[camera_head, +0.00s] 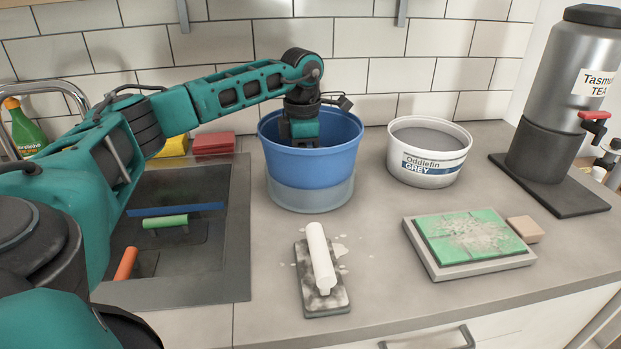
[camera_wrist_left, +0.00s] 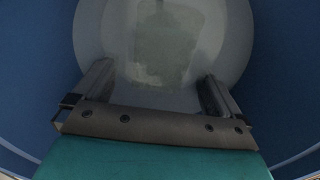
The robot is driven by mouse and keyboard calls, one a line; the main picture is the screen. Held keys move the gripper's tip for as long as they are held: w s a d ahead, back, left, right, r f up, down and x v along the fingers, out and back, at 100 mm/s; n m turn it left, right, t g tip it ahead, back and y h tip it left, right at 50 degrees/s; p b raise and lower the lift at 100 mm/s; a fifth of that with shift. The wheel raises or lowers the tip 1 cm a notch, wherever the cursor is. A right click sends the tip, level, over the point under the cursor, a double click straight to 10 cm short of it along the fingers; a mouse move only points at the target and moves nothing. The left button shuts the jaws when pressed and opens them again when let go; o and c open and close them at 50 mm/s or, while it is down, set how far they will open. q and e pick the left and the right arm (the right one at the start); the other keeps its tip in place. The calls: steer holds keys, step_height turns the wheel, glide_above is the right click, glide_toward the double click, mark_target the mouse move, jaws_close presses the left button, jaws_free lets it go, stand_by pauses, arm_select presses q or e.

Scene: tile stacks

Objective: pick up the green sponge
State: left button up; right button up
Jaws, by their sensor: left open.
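A blurred grey-green block, likely the green sponge (camera_wrist_left: 168,40), shows at the bottom of the blue bucket (camera_head: 310,165) in the left wrist view; murky water seems to cover it. In the head view the bucket wall hides it. My left gripper (camera_wrist_left: 157,82) points down inside the bucket, its two fingers spread wide with nothing between them. The block lies beyond the fingertips, apart from them as far as I can tell. In the head view the wrist (camera_head: 303,130) enters the bucket's mouth and the fingers are hidden. My right gripper is not in view.
A grout tub (camera_head: 427,168) stands right of the bucket. A trowel float (camera_head: 322,265) lies in front, and a green tile (camera_head: 470,235) on a board at front right. A dark sink (camera_head: 190,255) with tools is left. A tea urn (camera_head: 560,100) stands at far right.

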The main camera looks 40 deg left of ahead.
arm_select(q)
step_height(320, 180, down, 2)
steer(key=shift+f, duration=0.35)
steer(key=shift+c, duration=0.5)
steer(key=c, duration=1)
steer(key=shift+o, duration=0.2)
